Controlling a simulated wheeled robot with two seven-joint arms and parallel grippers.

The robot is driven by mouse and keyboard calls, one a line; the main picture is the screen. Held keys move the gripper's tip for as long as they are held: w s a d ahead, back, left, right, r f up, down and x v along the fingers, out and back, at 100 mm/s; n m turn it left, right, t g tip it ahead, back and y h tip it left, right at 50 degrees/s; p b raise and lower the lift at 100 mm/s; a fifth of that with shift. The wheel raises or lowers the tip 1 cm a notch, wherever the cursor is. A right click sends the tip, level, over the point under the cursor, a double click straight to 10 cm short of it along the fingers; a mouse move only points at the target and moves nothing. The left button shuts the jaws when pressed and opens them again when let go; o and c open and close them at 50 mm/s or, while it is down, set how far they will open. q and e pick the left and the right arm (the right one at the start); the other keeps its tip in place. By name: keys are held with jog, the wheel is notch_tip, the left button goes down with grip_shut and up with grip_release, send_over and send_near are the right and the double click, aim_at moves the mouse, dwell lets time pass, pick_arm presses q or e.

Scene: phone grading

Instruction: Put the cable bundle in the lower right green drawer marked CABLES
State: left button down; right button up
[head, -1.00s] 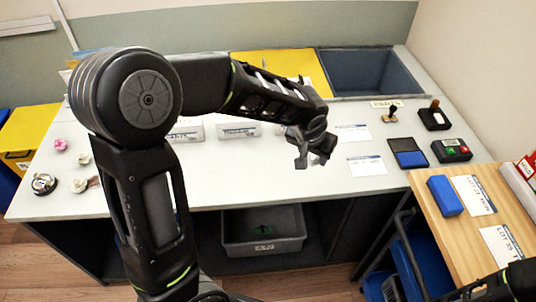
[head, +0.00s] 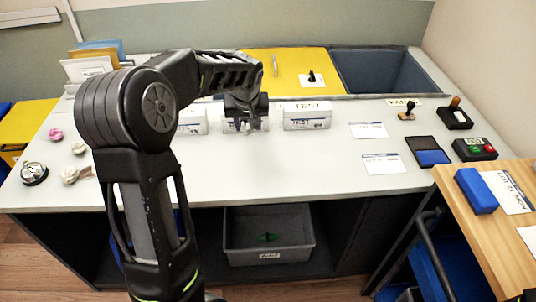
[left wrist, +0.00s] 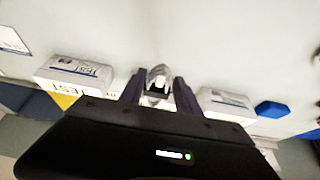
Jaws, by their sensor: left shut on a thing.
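My left gripper (head: 246,122) is over the table, at the row of white boxes. In the left wrist view its two dark fingers (left wrist: 160,92) are shut on a small grey and white thing (left wrist: 158,78). It may be the cable bundle, but I cannot tell for sure. In the head view the gripper mostly hides this thing. No green drawer marked CABLES shows in either view. My right gripper is not in view.
White boxes stand along the table; one marked TEST (head: 307,117) is right of my gripper. An open grey bin (head: 380,70) is at the back right. Another grey bin (head: 268,258) is under the table. Crumpled items (head: 78,147) and a bell (head: 34,173) lie left. The table's front middle is clear.

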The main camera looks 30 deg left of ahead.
pick_arm(q)
send_over(250, 153)
jog(key=s, duration=0.1)
jog(key=shift+s+d+f, duration=0.1)
jog(key=shift+d+f, duration=0.05)
jog(key=shift+f, duration=0.9)
jog(key=shift+d+f, duration=0.15)
jog(key=shift+f, duration=0.85)
jog(key=shift+s+d+f, duration=0.1)
jog(key=shift+d+f, duration=0.05)
jog(key=shift+f, duration=0.9)
jog(key=shift+f+p, duration=0.3)
jog(key=shift+f, duration=1.55)
jog(key=shift+f, duration=0.25)
jog(key=c, duration=0.9)
grip_release()
jog(key=shift+r, duration=0.1)
jog(key=shift+o, duration=0.2)
jog(key=shift+r, duration=0.1)
